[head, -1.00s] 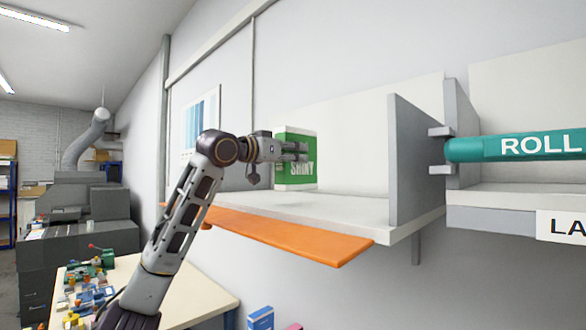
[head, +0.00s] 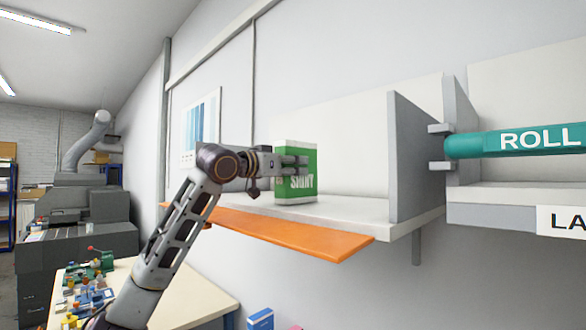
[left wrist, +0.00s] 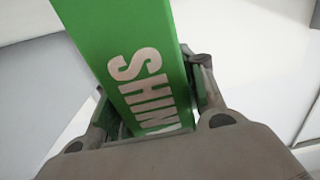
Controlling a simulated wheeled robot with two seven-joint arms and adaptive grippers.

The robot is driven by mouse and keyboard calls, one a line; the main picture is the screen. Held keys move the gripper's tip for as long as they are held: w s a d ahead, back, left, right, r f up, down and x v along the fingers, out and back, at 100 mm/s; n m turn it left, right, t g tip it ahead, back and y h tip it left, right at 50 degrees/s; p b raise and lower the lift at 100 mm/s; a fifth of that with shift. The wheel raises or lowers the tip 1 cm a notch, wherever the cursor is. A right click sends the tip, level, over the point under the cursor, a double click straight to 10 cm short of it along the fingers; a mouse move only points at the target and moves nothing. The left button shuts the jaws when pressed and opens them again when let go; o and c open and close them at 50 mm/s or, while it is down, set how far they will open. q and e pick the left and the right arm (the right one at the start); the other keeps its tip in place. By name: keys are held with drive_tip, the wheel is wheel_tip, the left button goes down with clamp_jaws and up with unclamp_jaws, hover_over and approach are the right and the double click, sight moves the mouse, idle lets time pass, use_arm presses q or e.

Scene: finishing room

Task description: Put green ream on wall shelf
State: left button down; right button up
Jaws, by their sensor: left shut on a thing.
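The green ream (head: 297,184), green and white with the word SHINY on it, stands upright at the wall shelf (head: 355,207). Its bottom edge is at the level of the shelf board; I cannot tell whether it touches. My left gripper (head: 293,162) is shut on the ream from the left side. In the left wrist view the ream (left wrist: 135,65) fills the space between the fingers of the left gripper (left wrist: 155,110). My right gripper is not in view.
An orange strip (head: 290,235) runs along the shelf's front edge. A grey upright divider (head: 415,160) stands to the right of the ream, with a teal roll (head: 515,143) beyond it. Free shelf board lies between ream and divider. A table (head: 190,295) with small items is below left.

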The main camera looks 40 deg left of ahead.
use_arm(q)
drive_tip(key=c, duration=1.3)
unclamp_jaws()
drive_tip(key=shift+f, duration=0.1)
drive_tip(key=o, duration=0.4)
drive_tip(key=shift+r, duration=0.2)
drive_tip(key=shift+s+f+b, duration=0.1)
drive_tip(key=shift+s+b, duration=0.2)
drive_tip(key=shift+s, duration=0.3)
drive_tip(key=shift+s+a+b, duration=0.15)
drive_tip(key=shift+s+b, duration=0.5)
drive_tip(key=shift+s, duration=1.15)
drive_tip(key=shift+s+a+b, duration=0.15)
drive_tip(key=shift+s+b, duration=0.55)
drive_tip(key=shift+s, duration=1.15)
drive_tip(key=shift+s+a+b, duration=0.15)
drive_tip(key=shift+s+b, duration=0.5)
drive_tip(key=shift+s, duration=1.15)
